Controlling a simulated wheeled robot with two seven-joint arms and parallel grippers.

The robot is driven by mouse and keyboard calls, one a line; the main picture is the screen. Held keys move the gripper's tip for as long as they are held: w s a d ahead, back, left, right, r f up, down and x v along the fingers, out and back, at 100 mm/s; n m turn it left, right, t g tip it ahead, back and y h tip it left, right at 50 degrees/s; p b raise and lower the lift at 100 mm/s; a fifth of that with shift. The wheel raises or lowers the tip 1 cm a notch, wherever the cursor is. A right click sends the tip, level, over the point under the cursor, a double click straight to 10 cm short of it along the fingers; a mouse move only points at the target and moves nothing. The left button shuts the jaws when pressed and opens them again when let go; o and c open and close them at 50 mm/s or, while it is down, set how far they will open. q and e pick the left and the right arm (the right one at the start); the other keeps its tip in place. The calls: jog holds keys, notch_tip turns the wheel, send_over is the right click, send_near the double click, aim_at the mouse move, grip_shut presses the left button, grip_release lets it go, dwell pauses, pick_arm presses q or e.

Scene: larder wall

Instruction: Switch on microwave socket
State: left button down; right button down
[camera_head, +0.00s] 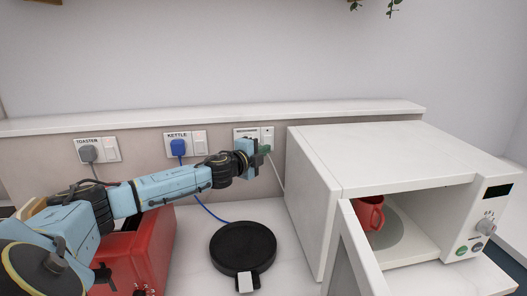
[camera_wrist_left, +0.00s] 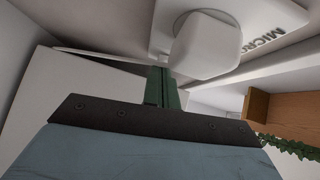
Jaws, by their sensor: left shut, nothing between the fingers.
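The microwave socket (camera_head: 268,131) is a white wall plate behind my left gripper. Its rocker side shows at the right, and the gripper covers much of the rest. In the left wrist view the socket plate (camera_wrist_left: 275,12) shows part of the word MICRO, and a white plug (camera_wrist_left: 207,45) sits in it. My left gripper (camera_head: 267,149) is shut and empty, its green fingertips at the plate's right half. In the wrist view the shut fingers (camera_wrist_left: 162,85) are beside the plug. I cannot tell whether they touch the switch, or its position. My right gripper is not in view.
The toaster socket (camera_head: 111,149) and kettle socket (camera_head: 199,142) are to the left. The white microwave (camera_head: 400,155) stands right with its door open and a red mug (camera_head: 369,213) inside. A black round kettle base (camera_head: 243,246) and red toaster (camera_head: 146,254) are on the counter.

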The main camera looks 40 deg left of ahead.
pick_arm(q)
jog(key=shift+w+a, duration=0.1)
jog(key=shift+a, duration=0.05)
jog(key=s+d+r+p, duration=0.1)
jog(key=s, duration=1.2)
jog(key=shift+s+d, duration=0.15)
jog(key=shift+d, duration=0.1)
dwell(0.6)
